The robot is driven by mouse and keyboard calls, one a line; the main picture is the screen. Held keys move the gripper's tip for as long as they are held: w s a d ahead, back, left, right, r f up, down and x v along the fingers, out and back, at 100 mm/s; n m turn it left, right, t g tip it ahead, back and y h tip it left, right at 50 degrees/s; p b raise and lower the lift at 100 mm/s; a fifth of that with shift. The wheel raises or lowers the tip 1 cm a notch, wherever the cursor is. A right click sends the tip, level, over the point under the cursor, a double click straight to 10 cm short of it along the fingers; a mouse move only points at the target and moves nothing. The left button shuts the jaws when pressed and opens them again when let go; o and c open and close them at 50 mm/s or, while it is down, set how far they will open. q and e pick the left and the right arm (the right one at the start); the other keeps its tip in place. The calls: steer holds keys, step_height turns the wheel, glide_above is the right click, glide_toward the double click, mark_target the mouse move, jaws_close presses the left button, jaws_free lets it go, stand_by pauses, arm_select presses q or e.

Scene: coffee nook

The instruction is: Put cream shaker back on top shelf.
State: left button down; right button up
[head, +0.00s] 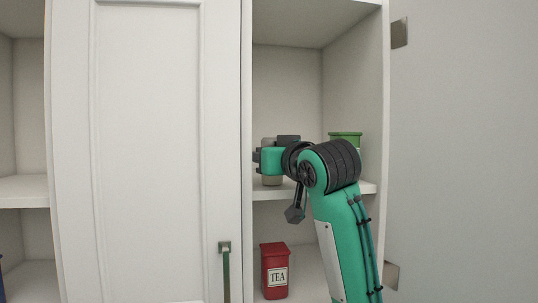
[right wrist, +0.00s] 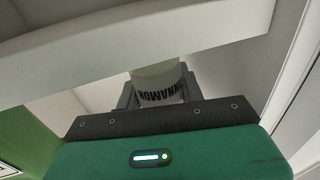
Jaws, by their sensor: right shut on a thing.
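The cream shaker (head: 271,180) is in the open cabinet section, at the board of the upper shelf (head: 330,190). My right gripper (head: 266,160) is shut around its middle. Only its greyish top and lower end show in the head view. The shaker looks upright, and its base is at or just above the board; I cannot tell if it touches. In the right wrist view the shaker (right wrist: 158,84) sits between the two grey fingers, with an upside-down label that seems to read CINNAMON. My left gripper is not in view.
A green canister (head: 345,137) stands on the same shelf to the right, partly hidden behind my arm. A red TEA tin (head: 274,270) stands on the shelf below. A closed white door (head: 150,150) with a handle (head: 225,247) is to the left; the cabinet's side wall bounds the right.

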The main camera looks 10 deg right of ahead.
steer(key=shift+f, duration=0.2)
steer(key=o, duration=0.7)
steer(key=shift+r, duration=0.1)
steer(key=shift+r, duration=0.15)
steer(key=b+v, duration=0.6)
steer(key=v, duration=0.6)
